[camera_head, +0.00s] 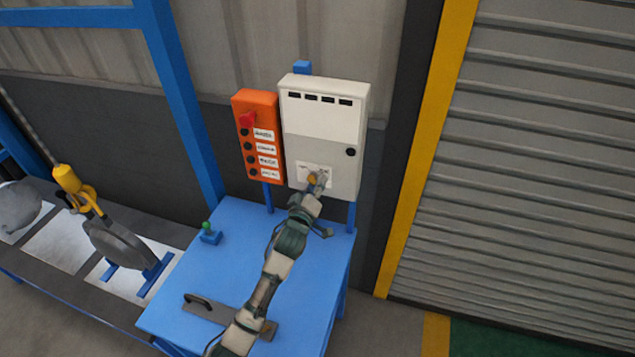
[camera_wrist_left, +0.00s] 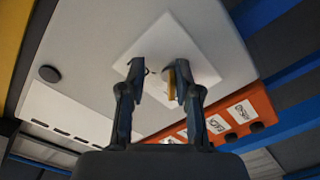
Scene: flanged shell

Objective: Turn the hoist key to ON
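The hoist key (camera_head: 312,178) is a small yellow-orange piece on a white plate (camera_head: 306,169) low on the front of the white control box (camera_head: 325,127). In the left wrist view the key (camera_wrist_left: 171,81) sits between the two fingers, close to the right-hand one. My left gripper (camera_wrist_left: 160,76) is open around it, with a gap on the left-hand side. In the head view my left gripper (camera_head: 319,181) is right at the plate and partly hides the key. The key's ON and OFF marks cannot be read. My right gripper is not in view.
An orange button box (camera_head: 257,135) with a red knob stands left of the white box. Below is a blue table (camera_head: 225,268) with a small green-topped joystick (camera_head: 209,233) and a handled plate (camera_head: 205,309). A yellow hoist hook (camera_head: 78,189) hangs at left.

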